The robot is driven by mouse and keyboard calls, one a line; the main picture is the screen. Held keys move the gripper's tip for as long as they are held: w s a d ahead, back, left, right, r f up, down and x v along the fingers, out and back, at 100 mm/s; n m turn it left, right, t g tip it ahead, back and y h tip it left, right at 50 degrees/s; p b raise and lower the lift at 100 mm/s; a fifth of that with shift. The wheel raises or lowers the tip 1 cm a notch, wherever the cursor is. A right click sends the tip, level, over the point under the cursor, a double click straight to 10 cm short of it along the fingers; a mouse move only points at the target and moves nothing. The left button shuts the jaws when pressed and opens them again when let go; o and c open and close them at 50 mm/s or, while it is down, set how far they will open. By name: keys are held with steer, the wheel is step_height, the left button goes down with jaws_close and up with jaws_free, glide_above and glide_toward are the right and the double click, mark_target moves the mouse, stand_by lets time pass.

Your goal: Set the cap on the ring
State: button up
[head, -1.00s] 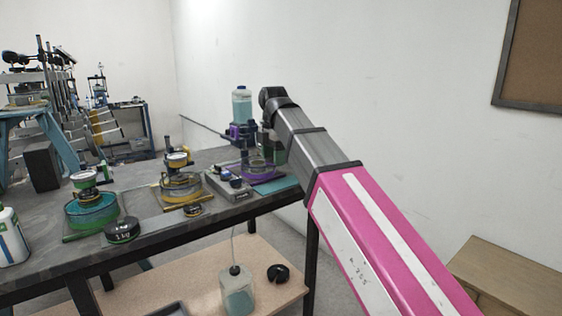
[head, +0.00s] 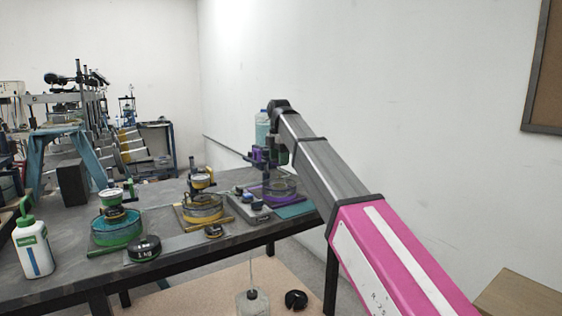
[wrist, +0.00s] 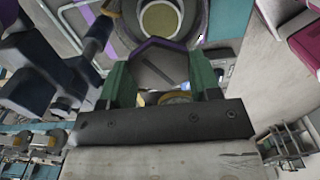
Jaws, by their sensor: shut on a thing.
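My gripper (wrist: 160,76) has its green fingers shut on a dark, flat-sided piece with a purple edge, which looks like the cap (wrist: 156,62). Beyond it at the top of the wrist view is a round grey ring (wrist: 200,20) with an olive disc inside. The cap appears just short of the ring in the picture; I cannot tell whether they touch. In the head view my arm reaches over the purple-marked dish (head: 279,190) at the far end of the bench, and the gripper is mostly hidden there.
The dark bench (head: 70,262) also carries a yellow dish set (head: 203,210), a green dish set (head: 117,231), a black 1 kg weight (head: 144,248) and a white bottle (head: 34,252). A clear bottle (head: 262,128) stands near my gripper. The wall is close behind.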

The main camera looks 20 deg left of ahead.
mark_target(279, 185)
steer(key=shift+f, duration=3.9)
steer(key=shift+f, duration=0.15)
steer(key=o, duration=1.2)
step_height(279, 185, up, 11)
steer(key=shift+f, duration=0.1)
